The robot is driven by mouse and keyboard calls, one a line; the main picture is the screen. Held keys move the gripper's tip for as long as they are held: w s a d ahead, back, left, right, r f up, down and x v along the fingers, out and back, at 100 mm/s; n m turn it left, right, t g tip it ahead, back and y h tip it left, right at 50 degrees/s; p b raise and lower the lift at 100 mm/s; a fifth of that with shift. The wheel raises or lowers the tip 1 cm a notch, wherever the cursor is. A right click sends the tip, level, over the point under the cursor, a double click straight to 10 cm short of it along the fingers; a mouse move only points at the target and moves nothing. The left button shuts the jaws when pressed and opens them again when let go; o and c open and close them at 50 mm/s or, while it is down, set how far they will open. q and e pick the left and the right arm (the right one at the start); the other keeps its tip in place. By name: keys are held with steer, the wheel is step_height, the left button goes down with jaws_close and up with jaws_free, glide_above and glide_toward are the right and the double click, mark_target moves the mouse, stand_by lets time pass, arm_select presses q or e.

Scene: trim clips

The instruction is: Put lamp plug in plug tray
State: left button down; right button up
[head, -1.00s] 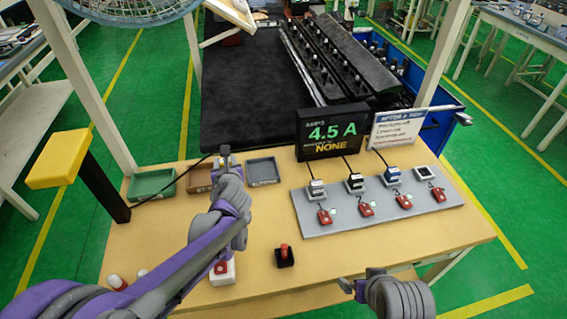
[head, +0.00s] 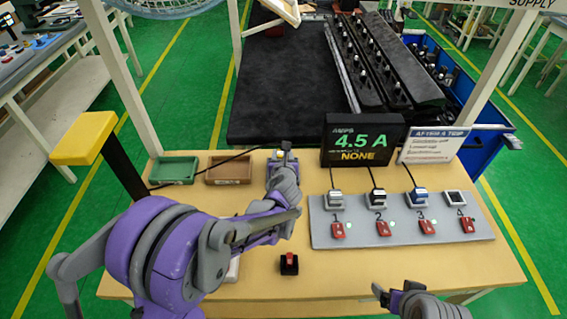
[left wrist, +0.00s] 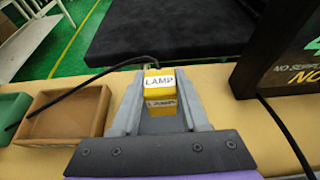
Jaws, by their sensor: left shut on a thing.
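The lamp plug (left wrist: 160,88) is a yellow block with white LAMP labels, between the fingers of my left gripper (left wrist: 160,100); a black cord runs off to the left. My right gripper (head: 385,296) appears open and empty at the front edge.
A grey board (head: 400,233) with several plugs and red switches lies on the right. Behind it stand a display (head: 363,140) reading 4.5 A, NONE, and a white sign (head: 433,146). A red-topped black switch (head: 289,263) sits at front; a yellow-topped post (head: 90,138) stands left.

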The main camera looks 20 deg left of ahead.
arm_select(q)
steer(key=shift+f, duration=1.85)
steer(key=shift+f, duration=0.2)
steer(key=shift+c, duration=2.1)
jaws_free()
steer(key=shift+r, duration=0.1)
steer(key=shift+r, duration=0.3)
steer(key=v, duration=1.1)
steer(key=shift+s, duration=0.4)
steer(key=shift+d, duration=0.1)
